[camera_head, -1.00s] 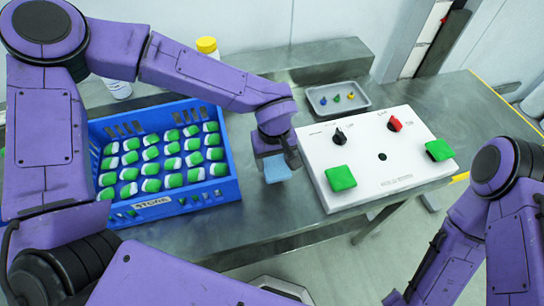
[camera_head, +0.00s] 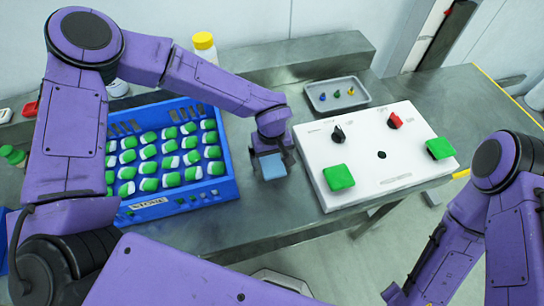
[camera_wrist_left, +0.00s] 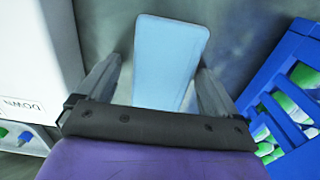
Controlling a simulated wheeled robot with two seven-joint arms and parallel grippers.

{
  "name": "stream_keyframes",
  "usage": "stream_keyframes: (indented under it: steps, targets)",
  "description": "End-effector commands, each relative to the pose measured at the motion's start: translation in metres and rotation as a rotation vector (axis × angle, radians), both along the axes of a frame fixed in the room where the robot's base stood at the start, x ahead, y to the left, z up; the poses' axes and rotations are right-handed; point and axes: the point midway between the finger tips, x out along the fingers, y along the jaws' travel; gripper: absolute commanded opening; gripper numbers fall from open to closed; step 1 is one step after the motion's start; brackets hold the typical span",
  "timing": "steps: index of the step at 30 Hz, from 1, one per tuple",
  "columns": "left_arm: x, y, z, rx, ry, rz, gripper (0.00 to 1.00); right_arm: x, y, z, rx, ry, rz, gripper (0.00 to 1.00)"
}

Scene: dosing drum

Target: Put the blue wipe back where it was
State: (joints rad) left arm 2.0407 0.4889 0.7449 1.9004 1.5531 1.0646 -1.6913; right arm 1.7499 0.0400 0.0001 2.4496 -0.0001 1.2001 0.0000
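The blue wipe (camera_head: 272,167) is at my left gripper (camera_head: 270,156), over the bench between the blue crate and the white console. In the left wrist view the wipe (camera_wrist_left: 170,60) lies between the two fingers (camera_wrist_left: 158,66). The finger on the crate side is against its edge; a narrow dark gap shows at the other finger. The wipe moves with the gripper, so it looks held. Whether its lower edge touches the bench is unclear. My right arm is at the right, with its gripper out of sight.
The blue crate (camera_head: 182,208) with several green-and-white pieces stands left of the gripper. The white console (camera_head: 400,165) with knobs and two green pads (camera_head: 338,178) (camera_head: 440,149) is to the right. Behind it is a grey tray (camera_head: 318,106). A yellow-capped bottle (camera_head: 204,46) stands behind.

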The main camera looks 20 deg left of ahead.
Motion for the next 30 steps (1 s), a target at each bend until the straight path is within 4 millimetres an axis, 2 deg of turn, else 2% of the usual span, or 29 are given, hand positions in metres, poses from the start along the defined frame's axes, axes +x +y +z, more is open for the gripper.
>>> stream_keyframes:
  steps: [7, 10, 14, 18, 22, 25, 30]
  targets:
    - [-0.001, 0.0, 0.0, 0.001, 0.003, 0.001, 0.94, 0.0, 0.0, 0.0, 0.0, 0.0, 0.0, 0.43]
    - [-0.001, 0.0, 0.007, -0.001, 0.001, 0.0, 0.94, 0.0, 0.0, -0.001, 0.0, 0.0, 0.0, 0.43]
    - [0.0, 0.0, 0.033, -0.003, -0.003, 0.002, 0.94, 0.0, 0.0, -0.004, 0.0, 0.0, 0.0, 0.43]
    - [0.0, 0.0, 0.071, -0.003, -0.003, 0.002, 0.94, 0.0, 0.0, -0.008, 0.0, 0.0, 0.0, 0.43]
    - [0.0, 0.0, 0.101, -0.002, -0.002, 0.002, 0.94, 0.0, 0.0, -0.01, 0.0, 0.0, 0.0, 0.43]
    - [0.0, 0.0, 0.115, 0.0, 0.0, 0.002, 0.94, 0.0, 0.0, -0.01, 0.0, 0.0, 0.0, 0.43]
    - [-0.001, 0.0, 0.124, 0.0, 0.002, 0.001, 0.94, 0.0, 0.0, -0.011, 0.0, 0.0, 0.0, 0.43]
